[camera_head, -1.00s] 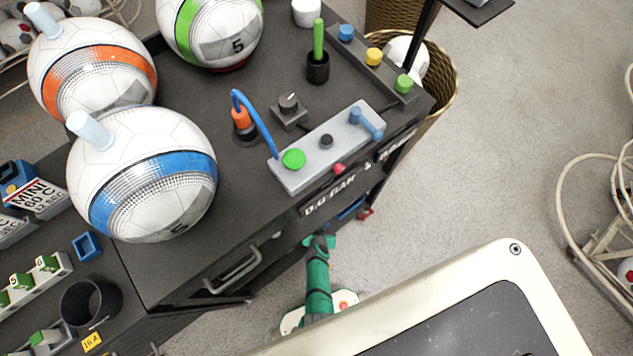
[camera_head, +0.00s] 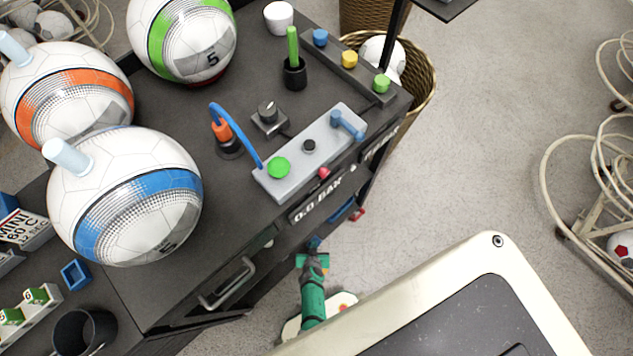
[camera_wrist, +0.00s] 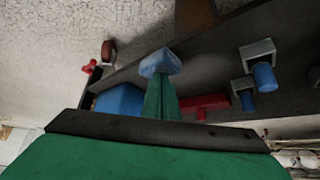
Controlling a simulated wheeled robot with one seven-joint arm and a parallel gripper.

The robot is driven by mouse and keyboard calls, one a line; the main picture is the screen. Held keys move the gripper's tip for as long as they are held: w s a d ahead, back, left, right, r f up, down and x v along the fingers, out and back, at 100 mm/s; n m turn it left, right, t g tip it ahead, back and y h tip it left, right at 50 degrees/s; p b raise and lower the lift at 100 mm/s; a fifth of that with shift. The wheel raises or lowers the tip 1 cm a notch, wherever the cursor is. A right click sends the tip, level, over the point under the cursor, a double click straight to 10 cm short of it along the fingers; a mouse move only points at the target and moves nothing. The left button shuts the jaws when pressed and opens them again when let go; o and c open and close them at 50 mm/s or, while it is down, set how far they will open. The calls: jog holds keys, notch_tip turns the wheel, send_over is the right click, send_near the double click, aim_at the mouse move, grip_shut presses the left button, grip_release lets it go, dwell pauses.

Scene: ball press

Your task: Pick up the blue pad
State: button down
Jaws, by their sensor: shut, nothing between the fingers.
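My gripper (camera_head: 314,248) is low beside the dark cart, in front of its side below the top. In the wrist view its green fingers (camera_wrist: 160,98) are together, with pale blue tips (camera_wrist: 161,63) and nothing seen held between them. A blue block (camera_wrist: 120,100), perhaps the blue pad, lies beyond and to the left of the fingers, partly hidden by the gripper body. It appears apart from the tips, though depth is hard to judge. In the head view a blue thing (camera_head: 343,209) shows low at the cart's side, mostly hidden by the cart top.
A red block (camera_wrist: 203,103) lies right of the fingers, and blue cylinders in grey holders (camera_wrist: 262,76) are further right. A red knob (camera_wrist: 90,67) is at left. The cart top (camera_head: 180,105) overhangs, carrying balls and a grey control panel (camera_head: 318,150).

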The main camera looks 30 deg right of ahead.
jog(key=shift+s+a+f, duration=0.3)
jog(key=shift+s+a, duration=0.25)
jog(key=shift+s, duration=0.3)
jog(key=shift+w+d+r, duration=0.2)
jog(key=shift+w+r, duration=0.05)
jog(key=shift+r, duration=0.5)
jog(key=shift+a+r, duration=0.1)
jog(key=shift+r, duration=0.15)
